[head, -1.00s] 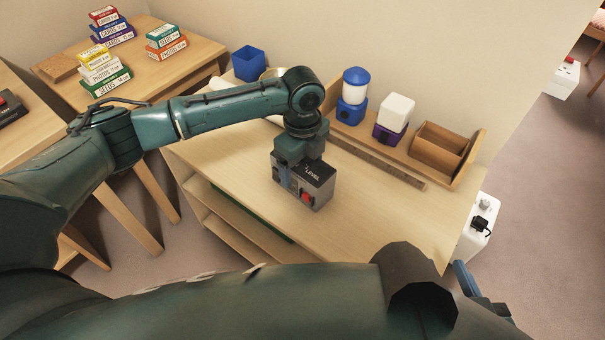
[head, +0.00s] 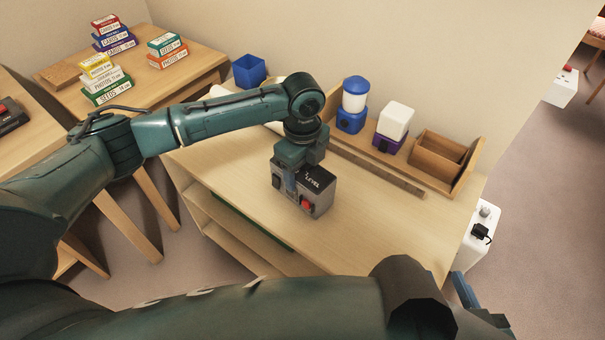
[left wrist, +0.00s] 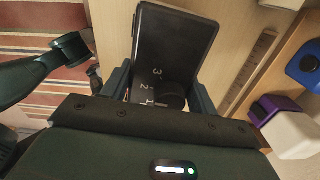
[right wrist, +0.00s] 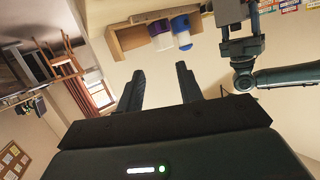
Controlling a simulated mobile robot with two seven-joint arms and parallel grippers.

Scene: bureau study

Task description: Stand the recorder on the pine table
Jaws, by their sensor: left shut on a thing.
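The recorder (head: 318,196), a grey box with a black face lettered LEVEL and a red button, is in my left gripper (head: 291,182) over the light wooden table (head: 235,185). The left gripper is shut on it from above. In the left wrist view the recorder's black face (left wrist: 175,45) with a numbered dial shows between the fingers. I cannot tell whether its underside touches the tabletop. My right gripper (right wrist: 160,72) is open and empty in the right wrist view, its fingers apart. In the head view it is mostly hidden behind my arm at the lower right.
A blue cup (head: 249,70) stands at the back left. The tabletop's right front is clear. Another table (head: 185,80) holds stacked boxes.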

